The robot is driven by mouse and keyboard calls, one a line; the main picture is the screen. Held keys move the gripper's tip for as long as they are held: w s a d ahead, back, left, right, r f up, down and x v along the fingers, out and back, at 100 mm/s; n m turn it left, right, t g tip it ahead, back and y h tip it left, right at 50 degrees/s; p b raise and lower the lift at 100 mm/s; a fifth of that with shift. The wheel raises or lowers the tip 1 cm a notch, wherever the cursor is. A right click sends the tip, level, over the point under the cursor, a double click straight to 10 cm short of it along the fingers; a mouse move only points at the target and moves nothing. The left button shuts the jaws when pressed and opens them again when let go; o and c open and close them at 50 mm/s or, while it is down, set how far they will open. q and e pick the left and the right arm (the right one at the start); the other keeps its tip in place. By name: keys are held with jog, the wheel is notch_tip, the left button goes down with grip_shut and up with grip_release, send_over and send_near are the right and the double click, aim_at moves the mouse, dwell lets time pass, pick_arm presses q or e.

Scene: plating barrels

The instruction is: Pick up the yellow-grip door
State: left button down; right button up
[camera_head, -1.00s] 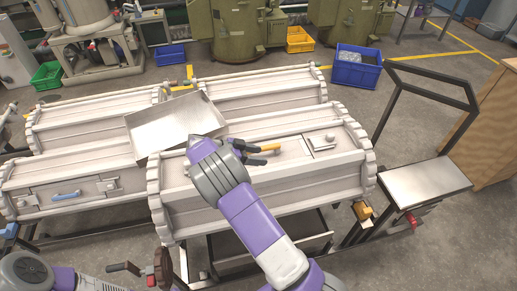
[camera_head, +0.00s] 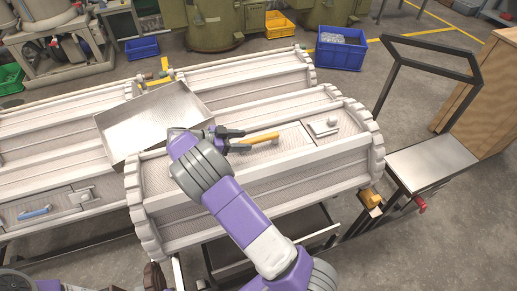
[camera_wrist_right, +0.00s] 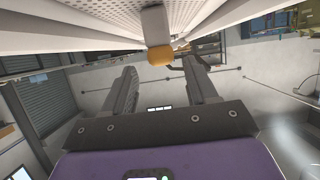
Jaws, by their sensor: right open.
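The yellow-grip door lies in the upper side of the front right barrel (camera_head: 300,178). Its yellow grip (camera_head: 264,137) sticks up from the barrel in the head view. My right gripper (camera_head: 246,140) is open and empty at the left end of that grip, with its fingers pointing right. In the right wrist view, the yellow grip end (camera_wrist_right: 161,55) on a pale stem shows beyond the two spread fingers, roughly between them. I cannot tell whether the fingers touch it. My right wrist hides the left part of the barrel top. My left gripper is not in view.
A metal tray (camera_head: 125,130) rests tilted on the barrels, left of my right wrist. A blue-grip door (camera_head: 34,213) is on the left barrel. A latch plate (camera_head: 325,127) lies right of the yellow grip. A cart with a metal top (camera_head: 430,160) stands at right.

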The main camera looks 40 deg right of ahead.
aim_at(258, 138)
jog(key=x, duration=0.2)
jog(key=b+x, duration=0.1)
jog(key=r+x, duration=0.1)
jog(key=x, duration=0.1)
jog(key=shift+d+f+b, duration=0.2)
jog(key=shift+d+b, duration=0.1)
jog(key=shift+d, duration=0.2)
jog(key=shift+w, duration=0.1)
grip_shut()
jog(key=shift+r, duration=0.1)
